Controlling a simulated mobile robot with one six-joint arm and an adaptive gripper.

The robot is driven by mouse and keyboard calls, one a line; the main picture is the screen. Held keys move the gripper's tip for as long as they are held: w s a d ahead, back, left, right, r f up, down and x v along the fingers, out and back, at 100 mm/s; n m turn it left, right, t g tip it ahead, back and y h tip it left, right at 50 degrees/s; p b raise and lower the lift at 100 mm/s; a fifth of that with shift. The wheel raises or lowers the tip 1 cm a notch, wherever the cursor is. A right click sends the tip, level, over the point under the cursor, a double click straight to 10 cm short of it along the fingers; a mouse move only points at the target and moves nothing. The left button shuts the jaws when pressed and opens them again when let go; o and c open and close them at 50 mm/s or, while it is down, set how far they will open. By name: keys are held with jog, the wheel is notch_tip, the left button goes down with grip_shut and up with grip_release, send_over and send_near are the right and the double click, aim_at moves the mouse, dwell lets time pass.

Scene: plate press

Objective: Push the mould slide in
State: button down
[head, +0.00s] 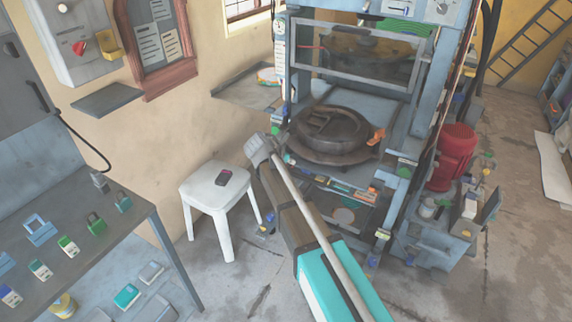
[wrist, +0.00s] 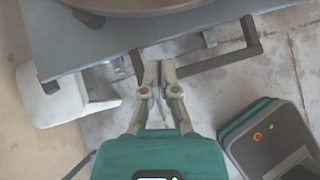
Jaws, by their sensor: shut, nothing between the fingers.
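The mould slide shows in the wrist view as a flat blue-grey plate (wrist: 200,30) across the top, with a black bar handle (wrist: 228,62) on its near edge. The dark round mould (head: 330,132) rests on it in the head view, in front of the press opening. Its rim (wrist: 140,5) shows at the top of the wrist view. My gripper (wrist: 152,66) is shut and empty. In the head view the fingertips cannot be made out.
The blue press frame (head: 422,100) has a clear guard window (head: 355,55). A red motor (head: 455,145) stands on its right. A white stool (head: 215,185) with a dark device stands left of my arm. A workbench (head: 85,225) with padlocks fills the left.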

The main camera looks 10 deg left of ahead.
aim_at(299, 166)
jog(key=w+d, duration=0.1)
jog(key=w, duration=0.1)
jog(key=w+d+f, duration=0.1)
jog(key=w+d, duration=0.1)
dwell(0.5)
jog(key=shift+w+a, duration=0.1)
jog(key=shift+a, duration=0.05)
